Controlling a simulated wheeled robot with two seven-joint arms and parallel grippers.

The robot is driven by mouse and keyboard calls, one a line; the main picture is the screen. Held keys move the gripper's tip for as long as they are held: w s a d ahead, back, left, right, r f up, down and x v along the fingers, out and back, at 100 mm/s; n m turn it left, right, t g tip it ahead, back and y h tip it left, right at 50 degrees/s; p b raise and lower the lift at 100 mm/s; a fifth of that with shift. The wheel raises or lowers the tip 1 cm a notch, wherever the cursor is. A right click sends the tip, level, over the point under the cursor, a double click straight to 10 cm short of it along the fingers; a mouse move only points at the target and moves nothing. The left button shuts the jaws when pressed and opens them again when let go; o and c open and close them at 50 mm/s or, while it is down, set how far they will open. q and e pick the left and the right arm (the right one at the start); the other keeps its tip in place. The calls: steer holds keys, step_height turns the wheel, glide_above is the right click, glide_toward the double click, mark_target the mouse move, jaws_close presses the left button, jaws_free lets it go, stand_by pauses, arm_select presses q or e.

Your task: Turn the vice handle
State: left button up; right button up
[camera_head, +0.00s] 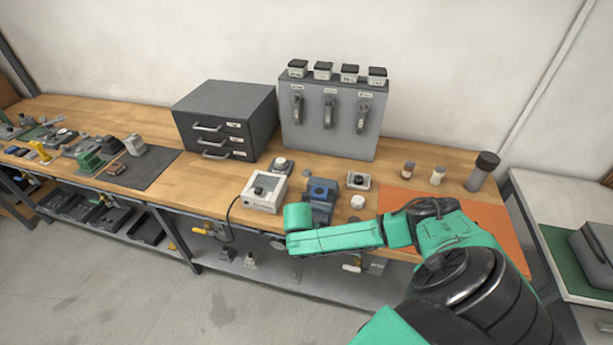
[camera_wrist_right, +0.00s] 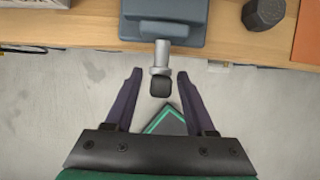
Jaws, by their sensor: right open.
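The blue vice (camera_head: 321,192) stands at the front edge of the wooden bench, partly hidden behind my right arm in the head view. In the right wrist view its grey-blue body (camera_wrist_right: 165,22) is at the top, and its handle (camera_wrist_right: 160,58), a short grey shaft with a dark end, sticks out past the bench edge. My right gripper (camera_wrist_right: 158,75) is open, with one dark finger on each side of the handle's dark end. Gaps show on both sides. In the head view the right arm hides the handle, and the fingers cannot be made out. My left gripper is not in view.
A white box with a dark knob (camera_head: 264,191) stands left of the vice. A drawer cabinet (camera_head: 226,118) and a grey panel with levers (camera_head: 332,118) stand behind. An orange mat (camera_head: 478,214) lies to the right. A dark knob (camera_wrist_right: 262,13) is near the vice.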

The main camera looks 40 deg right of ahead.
jaws_close()
steer(key=shift+s+d+f+m+t+y, duration=0.15)
steer(key=shift+m+t+y, duration=0.15)
steer(key=shift+t+y, duration=0.5)
steer(key=shift+s+d+f+t+y+b, duration=0.15)
steer(key=shift+t+y+b, duration=0.35)
steer(key=shift+t+b, duration=0.5)
steer(key=m+t+y+b, duration=0.1)
steer(key=t+b, duration=0.4)
steer(key=b, duration=0.5)
steer(key=m+t+y+b, duration=0.2)
steer(key=t+b, duration=0.3)
steer(key=b, duration=0.6)
steer(key=f+m+t+y+b, duration=0.1)
steer(key=t+b, duration=0.4)
steer(key=b, duration=0.5)
steer(key=shift+s+f+m+t+y, duration=0.15)
steer(key=shift+m+t+y, duration=0.1)
steer(key=shift+m, duration=0.3)
steer(key=shift+s+r+m+t+y, duration=0.15)
steer(key=shift+m+y, duration=0.1)
steer(key=shift+m, duration=0.3)
